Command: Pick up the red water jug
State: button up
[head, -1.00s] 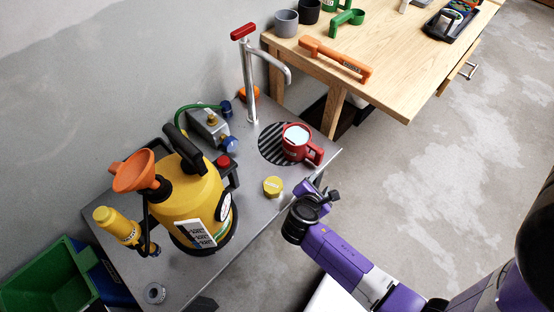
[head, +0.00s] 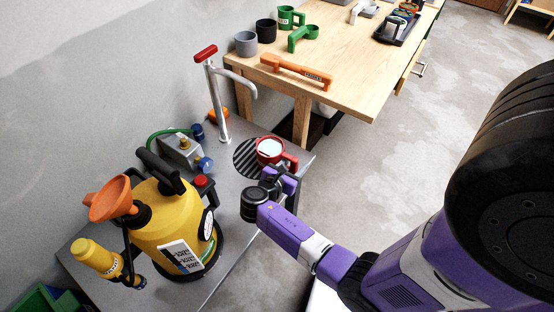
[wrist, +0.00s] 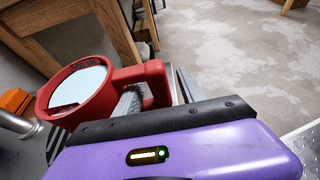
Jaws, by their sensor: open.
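The red water jug (head: 283,158) stands upright on the striped round drain of the grey metal counter, under the tap. Pale liquid or a bright surface shows inside its rim. Its handle points right. In the wrist view the jug (wrist: 108,82) fills the left side, with its handle at the upper middle. My gripper (head: 279,177) is open, low at the handle on the jug's near side. In the wrist view one grey fingertip of my gripper (wrist: 158,95) overlaps the handle's opening and the other shows just right of the handle. I cannot tell whether they touch it.
The metal tap (head: 220,105) with a red handle rises behind the jug. A yellow tank (head: 168,220) with an orange funnel (head: 112,200) stands at the left. The wooden workbench (head: 345,95) holds cups and an orange tool. Open floor lies to the right.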

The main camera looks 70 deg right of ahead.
jog(key=shift+x, duration=1.25)
grip_shut()
dwell(0.4)
